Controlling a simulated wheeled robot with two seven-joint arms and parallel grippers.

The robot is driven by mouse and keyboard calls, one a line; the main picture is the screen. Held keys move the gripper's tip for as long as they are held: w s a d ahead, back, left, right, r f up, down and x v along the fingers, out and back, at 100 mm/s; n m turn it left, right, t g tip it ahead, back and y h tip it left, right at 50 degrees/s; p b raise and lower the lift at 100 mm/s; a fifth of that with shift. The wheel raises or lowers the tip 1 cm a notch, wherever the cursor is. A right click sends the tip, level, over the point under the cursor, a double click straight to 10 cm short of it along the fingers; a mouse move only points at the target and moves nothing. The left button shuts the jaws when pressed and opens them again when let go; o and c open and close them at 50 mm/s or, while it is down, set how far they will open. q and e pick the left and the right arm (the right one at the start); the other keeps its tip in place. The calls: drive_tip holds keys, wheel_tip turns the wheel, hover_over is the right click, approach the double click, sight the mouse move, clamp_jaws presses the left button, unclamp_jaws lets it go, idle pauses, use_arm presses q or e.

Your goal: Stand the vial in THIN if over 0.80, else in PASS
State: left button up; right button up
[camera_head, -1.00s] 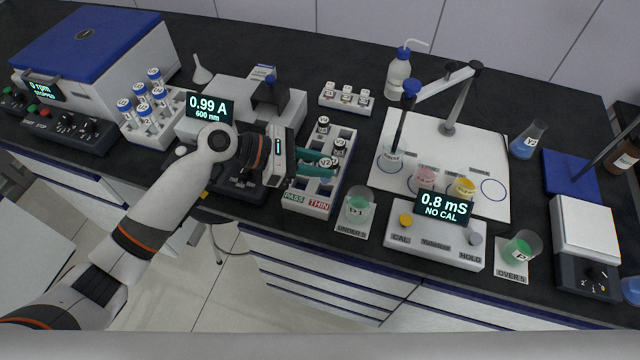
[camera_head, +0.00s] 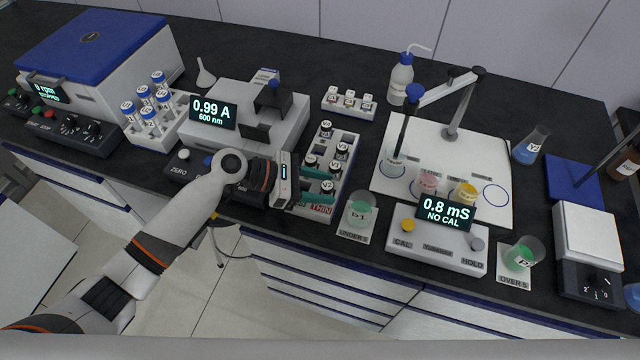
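The photometer display (camera_head: 213,114) reads 0.99 A at 600 nm. The white vial rack (camera_head: 345,190) has front labels PASS at left and THIN (camera_head: 320,209) at right. My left gripper (camera_head: 329,185) reaches over the front of the rack from the left. The fingers partly hide the rack's front; whether one touches the vial I cannot tell. Several other capped vials (camera_head: 342,150) stand further back in the rack. My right gripper is out of view.
The photometer (camera_head: 290,130) stands left of the rack, its cell area dark. A beaker (camera_head: 360,210) on the UNDER 5 card and the conductivity meter (camera_head: 440,245) stand close at right. A small white rack (camera_head: 349,103) is behind. A tube rack (camera_head: 150,130) is further left.

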use_arm(q)
drive_tip(key=shift+a+r, duration=0.15)
drive_tip(key=b+v, duration=0.1)
drive_tip(key=v, duration=1)
drive_tip(key=shift+a+r, duration=0.2)
drive_tip(key=shift+a, duration=0.1)
